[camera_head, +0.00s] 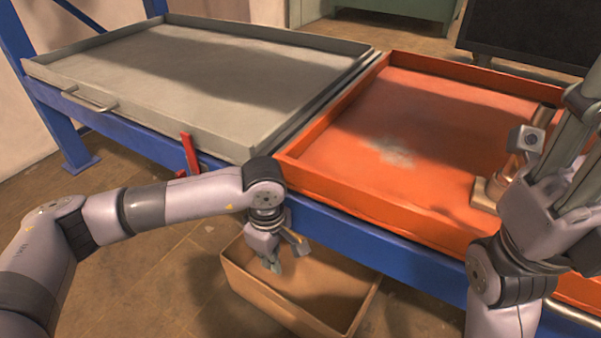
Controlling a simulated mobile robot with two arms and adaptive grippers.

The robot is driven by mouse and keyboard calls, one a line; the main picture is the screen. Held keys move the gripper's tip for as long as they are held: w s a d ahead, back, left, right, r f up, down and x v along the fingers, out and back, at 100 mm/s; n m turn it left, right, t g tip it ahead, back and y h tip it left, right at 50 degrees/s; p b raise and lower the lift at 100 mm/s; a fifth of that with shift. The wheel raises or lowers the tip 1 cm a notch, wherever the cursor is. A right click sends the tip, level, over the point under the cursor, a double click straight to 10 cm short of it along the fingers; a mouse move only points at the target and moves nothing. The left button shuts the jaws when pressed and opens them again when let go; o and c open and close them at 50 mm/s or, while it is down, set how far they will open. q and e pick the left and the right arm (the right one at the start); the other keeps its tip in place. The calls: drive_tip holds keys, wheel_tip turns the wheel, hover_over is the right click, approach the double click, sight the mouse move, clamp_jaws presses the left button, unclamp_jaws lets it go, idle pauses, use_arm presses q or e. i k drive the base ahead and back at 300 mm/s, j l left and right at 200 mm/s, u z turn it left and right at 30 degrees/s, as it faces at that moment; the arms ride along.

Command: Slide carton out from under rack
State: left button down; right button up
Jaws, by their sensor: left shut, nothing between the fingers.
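The carton (263,304) is a brown open-topped box on the floor, below the blue beam of the rack (345,232). Its near part shows in front of the beam, and its far part is hidden under the rack. My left gripper (276,262) points down over the carton's opening near its left side. It is shut with nothing in it. I cannot tell whether its fingertips touch the carton. My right gripper (578,150) is at the right edge, above the orange tray, with its fingers pointing up. Whether it is open or shut is unclear.
The rack holds a grey tray (70,88) with a handle and an orange tray (335,185). A red lever (190,155) sticks up at the rack's front. Tiled floor left of the carton is clear.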

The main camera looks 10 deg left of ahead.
sight(324, 292)
drive_tip(key=k, duration=1)
